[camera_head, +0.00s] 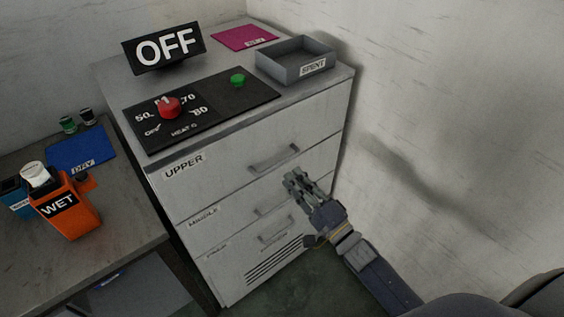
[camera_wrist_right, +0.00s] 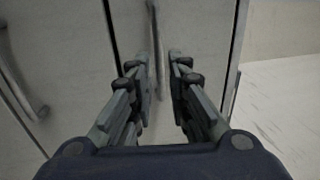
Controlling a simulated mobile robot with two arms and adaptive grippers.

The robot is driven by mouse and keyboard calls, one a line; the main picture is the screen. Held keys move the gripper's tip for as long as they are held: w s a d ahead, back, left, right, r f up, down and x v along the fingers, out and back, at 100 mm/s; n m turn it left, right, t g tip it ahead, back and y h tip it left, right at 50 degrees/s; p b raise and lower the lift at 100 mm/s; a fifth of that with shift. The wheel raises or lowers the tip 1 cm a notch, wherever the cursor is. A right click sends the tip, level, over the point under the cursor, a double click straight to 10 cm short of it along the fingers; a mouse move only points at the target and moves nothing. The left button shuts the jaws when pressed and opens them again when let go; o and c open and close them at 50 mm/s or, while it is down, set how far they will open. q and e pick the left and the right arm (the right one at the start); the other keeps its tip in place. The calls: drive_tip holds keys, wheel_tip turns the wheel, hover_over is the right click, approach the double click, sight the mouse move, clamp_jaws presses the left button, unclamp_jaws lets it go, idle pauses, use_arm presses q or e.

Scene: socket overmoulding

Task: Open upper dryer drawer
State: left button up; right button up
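The dryer (camera_head: 215,225) is a grey cabinet with drawers labelled UPPER, MIDDLE and a third, unclear label. The upper drawer (camera_head: 225,170) is closed, flush with the front, and has a horizontal bar handle (camera_head: 275,156). My right gripper (camera_head: 293,182) is in front of the cabinet, just below and right of that handle. A bar handle (camera_wrist_right: 155,35) shows ahead of the fingertips, and another handle (camera_wrist_right: 25,85) at left. My left gripper is not in view.
On the dryer top are an OFF sign (camera_head: 163,47), a control panel with a red knob (camera_head: 169,107) and green button (camera_head: 238,80), and a grey SPENT tray (camera_head: 284,76). The wall (camera_head: 440,110) is close at right. A table (camera_head: 105,240) with bottles stands at left.

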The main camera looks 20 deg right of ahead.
sight(280, 162)
drive_tip(key=x, duration=0.7)
drive_tip(key=shift+w+f, duration=0.1)
drive_tip(key=shift+w, duration=0.05)
clamp_jaws()
